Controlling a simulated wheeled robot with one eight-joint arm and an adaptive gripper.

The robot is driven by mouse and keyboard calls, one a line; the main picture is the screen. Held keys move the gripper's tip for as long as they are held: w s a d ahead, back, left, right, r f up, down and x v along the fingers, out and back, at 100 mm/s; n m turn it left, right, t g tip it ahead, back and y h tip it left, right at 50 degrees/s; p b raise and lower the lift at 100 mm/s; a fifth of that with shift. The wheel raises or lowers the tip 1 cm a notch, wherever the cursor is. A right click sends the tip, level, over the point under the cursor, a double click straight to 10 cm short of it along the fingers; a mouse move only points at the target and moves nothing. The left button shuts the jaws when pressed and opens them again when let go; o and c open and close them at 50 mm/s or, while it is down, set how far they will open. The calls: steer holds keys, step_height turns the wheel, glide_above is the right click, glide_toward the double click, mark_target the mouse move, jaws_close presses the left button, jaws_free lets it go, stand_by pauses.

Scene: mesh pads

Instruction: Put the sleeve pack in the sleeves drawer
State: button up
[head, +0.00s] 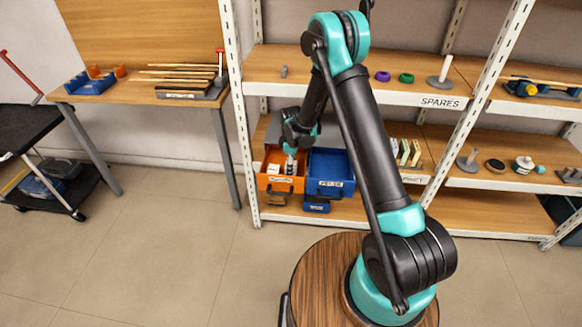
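An orange drawer (264,183) stands pulled open on the middle shelf; the label on its front is too small to read for certain. Beside it on the right is an open blue drawer (314,186), its label also unclear. My gripper (290,163) points down over the orange drawer, with its lower end at or inside the opening. Small pale items show in the orange drawer around my gripper. I cannot tell which of them is the sleeve pack, or whether my gripper holds it. The inside of the blue drawer looks empty where visible.
The spares shelf (300,60) runs above the drawers. A wooden workbench (140,92) stands at left, with open floor in front.

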steer(key=shift+f, duration=0.1)
steer(key=o, duration=1.2)
steer(key=shift+c, duration=0.2)
step_height(320, 180, up, 12)
steer(key=shift+r, duration=0.2)
steer(key=s+d+r+m+t, duration=0.1)
steer(key=s+d+r+m, duration=0.45)
steer(key=d, duration=0.25)
steer(key=s+d+r+m+t, duration=0.1)
steer(key=s+d+r+m, duration=0.35)
steer(key=s+d, duration=0.35)
steer(key=s+d+m+t, duration=0.2)
steer(key=s+d+m, duration=0.5)
steer(key=s+d, duration=0.3)
steer(key=s, duration=0.4)
steer(key=shift+s+d+f+m, duration=0.2)
steer(key=shift+s+m, duration=0.1)
steer(key=shift+s, duration=0.1)
